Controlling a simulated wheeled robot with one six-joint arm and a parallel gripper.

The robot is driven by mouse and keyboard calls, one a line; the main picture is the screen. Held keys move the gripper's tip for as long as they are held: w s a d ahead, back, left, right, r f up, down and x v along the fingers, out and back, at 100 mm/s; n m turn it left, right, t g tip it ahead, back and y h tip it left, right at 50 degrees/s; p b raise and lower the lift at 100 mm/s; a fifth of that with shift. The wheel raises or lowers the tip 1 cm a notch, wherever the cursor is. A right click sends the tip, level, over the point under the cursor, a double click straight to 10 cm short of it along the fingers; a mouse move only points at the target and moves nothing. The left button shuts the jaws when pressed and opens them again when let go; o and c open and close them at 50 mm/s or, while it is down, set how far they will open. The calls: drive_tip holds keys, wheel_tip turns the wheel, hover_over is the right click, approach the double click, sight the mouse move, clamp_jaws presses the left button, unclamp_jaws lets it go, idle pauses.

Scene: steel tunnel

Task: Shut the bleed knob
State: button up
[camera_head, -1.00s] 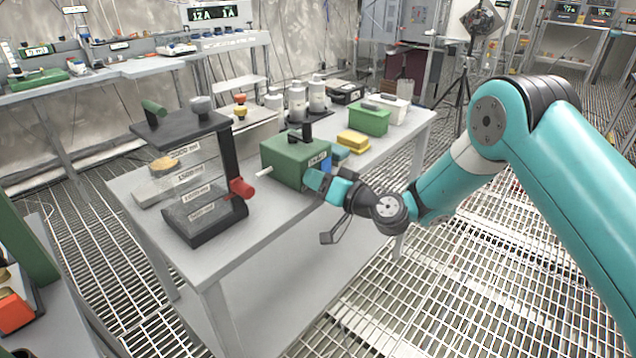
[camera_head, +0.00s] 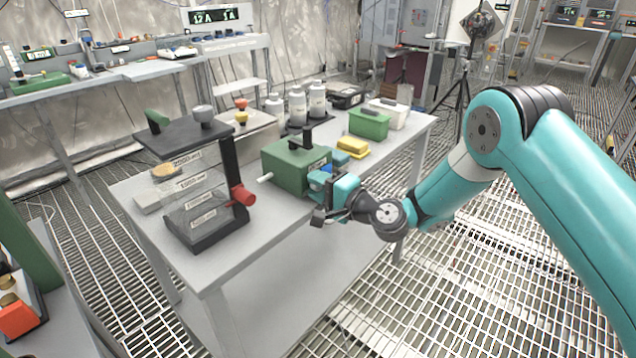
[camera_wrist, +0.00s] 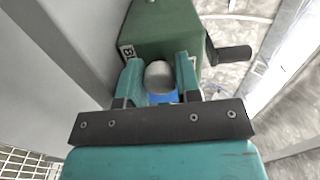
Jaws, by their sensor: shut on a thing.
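A dark green pump box (camera_head: 290,168) with a black handle stands on the grey bench; it also shows in the wrist view (camera_wrist: 160,32). A rounded grey knob (camera_wrist: 160,78) is at its near side, between the two teal fingers of my gripper (camera_wrist: 159,66). I take this to be the bleed knob. My gripper is shut on it. In the head view my gripper (camera_head: 322,182) is at the box's right face, and it hides the knob there. A bit of blue shows just below the knob in the wrist view.
A clear stacked tank (camera_head: 195,205) with a red knob (camera_head: 243,195) stands left of the box. A yellow block (camera_head: 352,147), a green bin (camera_head: 369,124) and white bottles (camera_head: 298,105) stand behind it. Open grating floor lies right of the bench (camera_head: 255,250).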

drive_tip(key=m+p, duration=0.2)
drive_tip(key=m, duration=0.4)
drive_tip(key=shift+r, duration=0.1)
drive_tip(key=m+p, duration=0.1)
drive_tip(key=m, duration=0.4)
drive_tip(key=shift+p, duration=0.4)
drive_tip(key=shift+m, duration=0.3)
drive_tip(key=o, duration=0.6)
